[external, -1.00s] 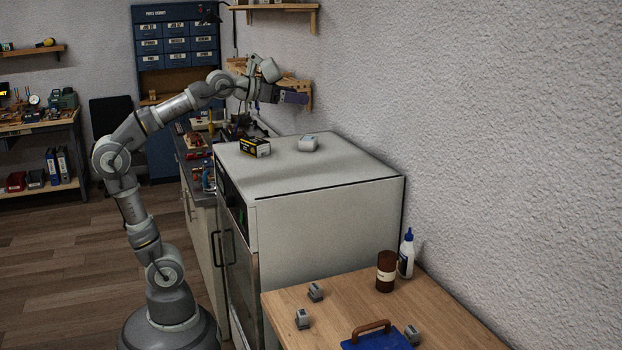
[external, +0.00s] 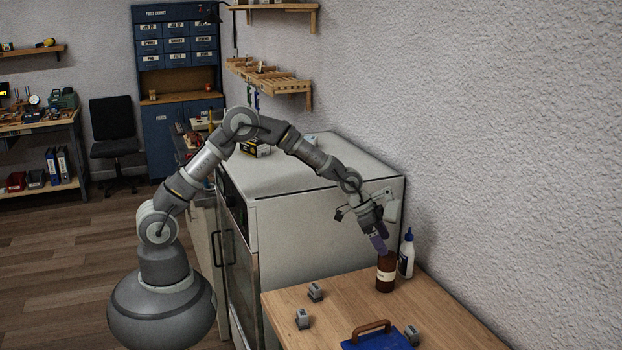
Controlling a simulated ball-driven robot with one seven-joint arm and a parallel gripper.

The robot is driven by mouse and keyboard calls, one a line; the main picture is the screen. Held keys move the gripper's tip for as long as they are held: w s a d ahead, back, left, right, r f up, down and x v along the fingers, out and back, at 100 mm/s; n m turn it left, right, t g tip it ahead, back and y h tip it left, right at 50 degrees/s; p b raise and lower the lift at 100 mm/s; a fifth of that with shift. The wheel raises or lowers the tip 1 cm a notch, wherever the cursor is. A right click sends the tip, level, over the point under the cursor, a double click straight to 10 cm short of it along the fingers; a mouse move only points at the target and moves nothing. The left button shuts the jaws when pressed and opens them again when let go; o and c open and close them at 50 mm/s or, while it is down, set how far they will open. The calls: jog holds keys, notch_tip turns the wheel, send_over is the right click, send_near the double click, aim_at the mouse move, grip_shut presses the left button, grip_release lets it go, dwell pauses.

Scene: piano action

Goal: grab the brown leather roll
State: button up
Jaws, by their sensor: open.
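The brown leather roll (external: 386,275) stands upright on the wooden table, near its back edge by the white cabinet. It is a dark brown cylinder with a pale band around it. My gripper (external: 379,246) points down just above the roll's top, a little to its left, and its tips overlap the top edge in this view. I cannot tell whether they touch it. The jaws are open, with nothing seen between them.
A white glue bottle (external: 406,254) with a blue cap stands close to the right of the roll. The wooden table (external: 350,302) also holds small grey blocks (external: 315,291) and a blue item with a brown handle (external: 376,338). The white cabinet (external: 330,222) rises behind the table.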

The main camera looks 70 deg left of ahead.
aim_at(391, 260)
jog(key=b+x, duration=0.1)
jog(key=x, duration=0.1)
jog(key=b+x, duration=0.1)
jog(key=x, duration=0.5)
jog(key=shift+s+a+f+b, duration=0.1)
jog(key=shift+s+f+b, duration=0.1)
jog(key=shift+f+b, duration=0.2)
jog(key=shift+r, duration=0.15)
jog(key=shift+c, duration=0.7)
jog(key=c, duration=1)
jog(key=shift+r, duration=0.1)
